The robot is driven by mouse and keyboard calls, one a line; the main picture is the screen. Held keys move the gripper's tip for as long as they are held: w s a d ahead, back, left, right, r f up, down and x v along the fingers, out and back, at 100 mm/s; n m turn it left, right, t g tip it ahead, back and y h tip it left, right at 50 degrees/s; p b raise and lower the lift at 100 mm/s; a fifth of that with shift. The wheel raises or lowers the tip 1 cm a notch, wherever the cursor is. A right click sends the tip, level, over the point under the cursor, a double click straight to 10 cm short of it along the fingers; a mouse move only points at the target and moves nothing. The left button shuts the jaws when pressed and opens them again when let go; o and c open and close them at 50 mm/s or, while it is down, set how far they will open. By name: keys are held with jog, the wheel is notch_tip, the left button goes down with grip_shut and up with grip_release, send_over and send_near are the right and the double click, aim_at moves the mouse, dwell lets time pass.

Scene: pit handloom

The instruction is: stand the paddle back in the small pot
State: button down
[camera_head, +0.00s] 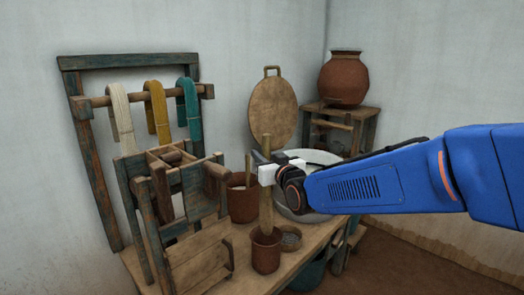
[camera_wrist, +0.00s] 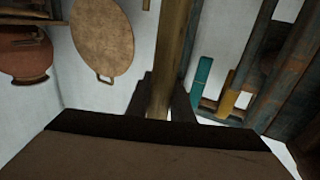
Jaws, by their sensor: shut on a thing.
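The wooden paddle (camera_head: 266,212) stands upright in the head view, with its lower end at the mouth of the small reddish-brown pot (camera_head: 266,256). The lower end seems to go inside the rim, but how deep is hidden. My gripper (camera_head: 267,172) is shut on the upper part of the paddle, above the small pot. In the wrist view the paddle (camera_wrist: 172,60) runs between the two dark fingers of my gripper (camera_wrist: 163,100). The small pot is not seen in the wrist view.
A larger brown pot (camera_head: 241,205) with a stick stands just behind the small pot. A grey bowl (camera_head: 290,238) sits to its right, and a pale basin (camera_head: 322,157) lies behind my arm. The wooden loom frame (camera_head: 165,225) is close on the left. The table (camera_head: 255,282) has little free room.

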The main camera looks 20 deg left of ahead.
jog(key=shift+f, duration=6.7)
jog(key=c, duration=1.5)
grip_release()
